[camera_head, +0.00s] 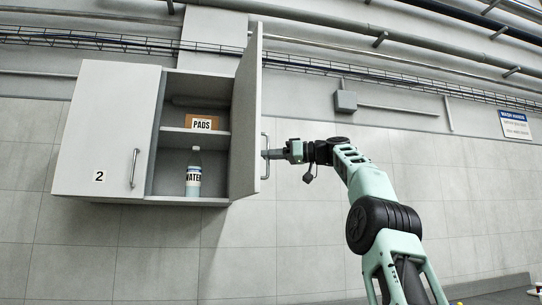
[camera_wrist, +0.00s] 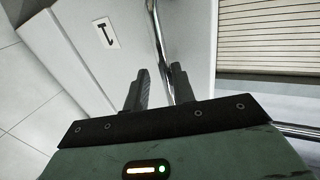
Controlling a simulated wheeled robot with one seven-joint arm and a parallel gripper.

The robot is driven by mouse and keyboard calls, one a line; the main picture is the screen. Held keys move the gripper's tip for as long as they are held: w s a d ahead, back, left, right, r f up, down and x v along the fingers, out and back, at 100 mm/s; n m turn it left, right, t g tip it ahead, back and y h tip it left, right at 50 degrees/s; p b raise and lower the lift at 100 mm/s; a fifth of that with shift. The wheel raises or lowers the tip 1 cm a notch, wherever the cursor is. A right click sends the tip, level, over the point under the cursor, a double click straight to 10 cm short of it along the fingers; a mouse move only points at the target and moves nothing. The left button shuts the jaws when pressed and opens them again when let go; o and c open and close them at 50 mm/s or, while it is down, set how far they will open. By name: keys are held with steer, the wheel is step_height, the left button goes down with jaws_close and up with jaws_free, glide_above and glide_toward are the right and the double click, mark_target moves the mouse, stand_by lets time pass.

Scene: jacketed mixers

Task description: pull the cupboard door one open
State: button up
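Cupboard door one (camera_head: 247,110) is the right door of a grey wall cupboard. It stands swung wide open, its edge towards the head camera. In the wrist view its face (camera_wrist: 100,75) carries a label "1" (camera_wrist: 104,33). Its metal bar handle (camera_head: 266,157) is on the outer face, and it also shows in the wrist view (camera_wrist: 157,35). My gripper (camera_head: 270,154) is at this handle, to the right of the door. In the wrist view my gripper's fingers (camera_wrist: 160,78) are apart, with the bar running between them and a gap visible beside it.
Door two (camera_head: 105,130) is closed at the left. The open compartment holds a "PADS" box (camera_head: 203,122) on the shelf (camera_head: 180,131) and a "WATER" bottle (camera_head: 193,174) below. Pipes (camera_head: 330,22) run above.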

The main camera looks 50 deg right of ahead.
steer(key=v, duration=1.7)
steer(key=shift+s+d, duration=0.15)
steer(key=shift+d, duration=0.05)
steer(key=shift+f, duration=0.1)
